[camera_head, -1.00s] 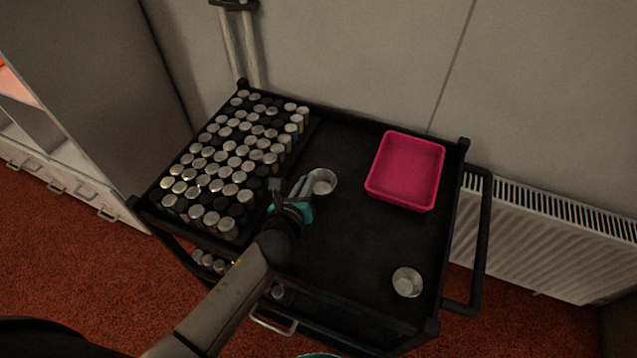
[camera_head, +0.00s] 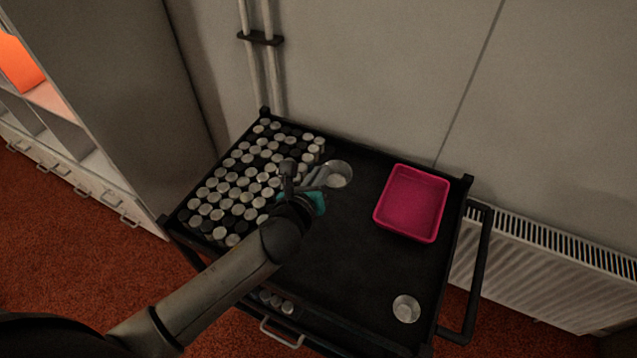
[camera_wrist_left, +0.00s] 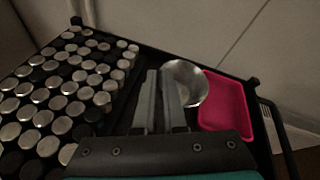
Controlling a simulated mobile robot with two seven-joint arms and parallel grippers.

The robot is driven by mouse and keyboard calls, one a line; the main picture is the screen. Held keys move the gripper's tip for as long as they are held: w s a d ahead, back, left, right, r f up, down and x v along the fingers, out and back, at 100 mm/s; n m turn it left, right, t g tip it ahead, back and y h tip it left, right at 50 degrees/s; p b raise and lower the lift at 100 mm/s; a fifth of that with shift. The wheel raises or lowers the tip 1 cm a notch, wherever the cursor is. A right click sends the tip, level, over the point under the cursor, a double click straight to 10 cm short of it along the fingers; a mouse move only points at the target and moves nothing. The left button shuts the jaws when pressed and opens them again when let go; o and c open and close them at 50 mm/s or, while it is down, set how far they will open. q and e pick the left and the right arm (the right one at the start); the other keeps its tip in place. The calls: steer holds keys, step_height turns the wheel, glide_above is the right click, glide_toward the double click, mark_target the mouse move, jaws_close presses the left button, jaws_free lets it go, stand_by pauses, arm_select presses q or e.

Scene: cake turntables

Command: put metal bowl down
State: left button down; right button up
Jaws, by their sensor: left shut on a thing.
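A metal bowl (camera_head: 339,174) is at the tip of my left gripper (camera_head: 318,177) in the head view, over the black cart top (camera_head: 340,245). In the left wrist view the fingers of my left gripper (camera_wrist_left: 168,98) are shut on the near rim of the metal bowl (camera_wrist_left: 188,82). The bowl looks tilted, and its underside is hidden, so I cannot tell whether it touches the cart. A second metal bowl (camera_head: 406,308) stands at the cart's front right, away from the gripper. My right gripper is not in view.
Many silver- and black-lidded jars (camera_head: 240,185) fill the cart's left side, close to the gripper. A pink tray (camera_head: 411,203) lies at the back right. A wall and a radiator (camera_head: 545,265) stand behind and to the right.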

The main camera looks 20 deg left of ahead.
arm_select(q)
step_height(320, 180, up, 6)
steer(key=shift+f+p, duration=0.15)
steer(key=shift+p, duration=0.7)
